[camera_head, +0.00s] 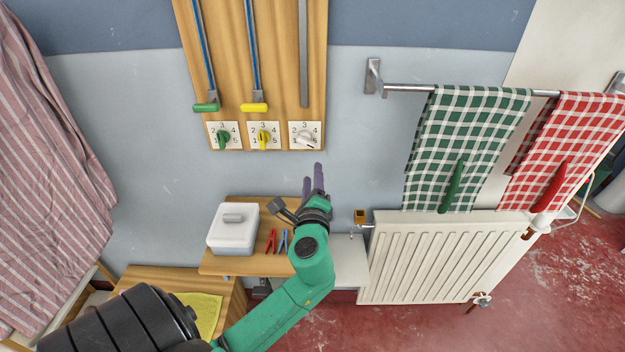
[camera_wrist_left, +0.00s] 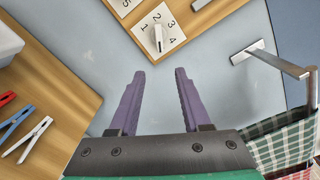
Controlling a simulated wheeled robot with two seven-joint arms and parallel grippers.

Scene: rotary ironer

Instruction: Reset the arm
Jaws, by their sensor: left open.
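My left gripper (camera_head: 313,172), with purple fingers, is raised in front of the wall above the small wooden shelf. Its fingers are apart with nothing between them, as the left wrist view also shows (camera_wrist_left: 160,75). My green left arm (camera_head: 312,262) reaches up from the lower part of the head view. The white knob dial (camera_head: 304,137) on the wooden wall board is above the fingertips, apart from them; it also shows in the left wrist view (camera_wrist_left: 157,36). My right gripper is not in view.
A white lidded box (camera_head: 233,232) and red and blue pegs (camera_head: 270,241) are on the shelf left of my gripper. A white radiator (camera_head: 440,258) and green (camera_head: 465,135) and red (camera_head: 570,140) checked towels on a rail are to the right. A striped cloth (camera_head: 45,180) hangs left.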

